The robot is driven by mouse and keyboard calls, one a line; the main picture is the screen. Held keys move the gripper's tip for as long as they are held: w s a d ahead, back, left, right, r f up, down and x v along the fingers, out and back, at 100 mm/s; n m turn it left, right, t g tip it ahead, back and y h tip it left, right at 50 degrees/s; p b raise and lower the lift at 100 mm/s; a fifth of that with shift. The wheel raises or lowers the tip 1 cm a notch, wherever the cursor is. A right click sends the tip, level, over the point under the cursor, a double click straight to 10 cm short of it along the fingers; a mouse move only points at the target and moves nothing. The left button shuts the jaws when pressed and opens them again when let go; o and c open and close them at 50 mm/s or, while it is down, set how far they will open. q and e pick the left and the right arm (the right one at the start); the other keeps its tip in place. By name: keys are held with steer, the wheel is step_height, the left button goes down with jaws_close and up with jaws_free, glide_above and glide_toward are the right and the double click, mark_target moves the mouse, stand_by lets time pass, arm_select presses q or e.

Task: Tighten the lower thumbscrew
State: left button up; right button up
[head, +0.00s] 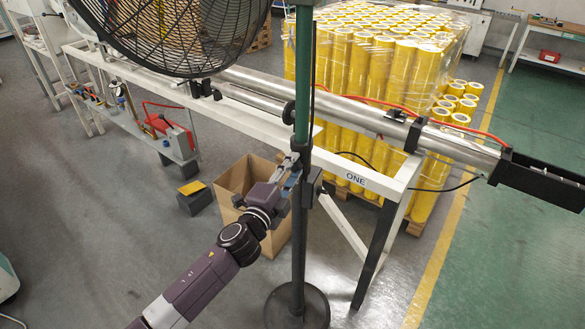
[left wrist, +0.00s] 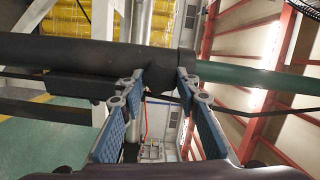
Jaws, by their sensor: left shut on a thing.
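The fan stand's pole (head: 299,215) rises from a round base, with a dark lower tube and a green upper tube (head: 303,75). My left gripper (head: 289,164) is at the pole's left side, near the height of the collar joining the tubes. In the left wrist view the pole (left wrist: 70,52) runs across the picture and the collar (left wrist: 187,62) sits right of centre. My left fingers (left wrist: 160,78) are shut on the lower thumbscrew (left wrist: 161,86), a dark knob projecting from the pole, partly hidden between the fingertips. My right gripper is out of view.
The fan (head: 175,35) tops the stand. A white bench frame (head: 240,114) carrying a long steel tube stands just behind the pole. An open cardboard box (head: 225,182) is behind my gripper, on the floor. Wrapped yellow rolls (head: 365,60) are stacked farther back.

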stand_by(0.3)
arm_select(q)
steer(key=o, duration=1.2)
steer(key=shift+c, duration=0.2)
steer(key=shift+s, duration=0.1)
steer(key=v, duration=1.2)
